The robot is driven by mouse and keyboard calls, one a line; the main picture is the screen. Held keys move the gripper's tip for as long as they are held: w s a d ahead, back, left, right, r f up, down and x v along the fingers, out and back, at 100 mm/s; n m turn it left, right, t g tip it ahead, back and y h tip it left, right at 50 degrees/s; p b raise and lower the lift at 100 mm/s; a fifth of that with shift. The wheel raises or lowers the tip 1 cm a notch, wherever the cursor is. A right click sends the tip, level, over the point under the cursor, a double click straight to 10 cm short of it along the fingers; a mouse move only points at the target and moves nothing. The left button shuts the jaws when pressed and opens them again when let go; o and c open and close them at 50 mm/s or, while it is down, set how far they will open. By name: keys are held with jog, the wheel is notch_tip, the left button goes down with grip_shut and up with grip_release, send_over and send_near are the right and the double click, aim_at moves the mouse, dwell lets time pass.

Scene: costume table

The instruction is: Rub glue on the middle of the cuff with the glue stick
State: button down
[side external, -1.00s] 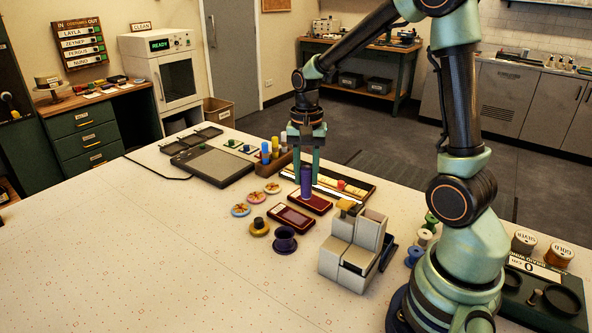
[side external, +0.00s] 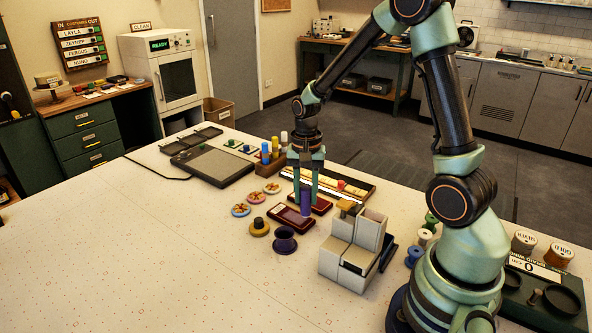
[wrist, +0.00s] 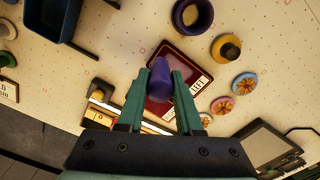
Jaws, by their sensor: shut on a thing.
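My gripper (side external: 306,192) is shut on the purple glue stick (side external: 306,205), held upright with its lower end over the right end of the front dark red flat piece (side external: 285,215). I cannot tell whether it touches. A second dark red piece (side external: 322,206) lies just behind. The stick hides part of the panel.
A dark purple cup (side external: 284,241) and a yellow pot with a dark knob (side external: 259,228) stand in front. Round decorated discs (side external: 241,210) lie left. A grey machine (side external: 352,250) stands right, and a long tray (side external: 355,188) lies behind. The table's left front is clear.

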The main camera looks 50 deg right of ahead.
jog(key=shift+f, duration=0.9)
jog(key=shift+w+f, duration=0.25)
jog(key=shift+w, duration=0.35)
jog(key=shift+w+d+f, duration=0.1)
jog(key=shift+w, duration=1.4)
jog(key=shift+w+d+f, duration=0.1)
jog(key=shift+w, duration=1.35)
jog(key=shift+s+a+r, duration=0.1)
jog(key=shift+s, duration=1.7)
jog(key=shift+s+a, duration=0.1)
jog(key=shift+s, duration=1.7)
jog(key=shift+r, duration=4)
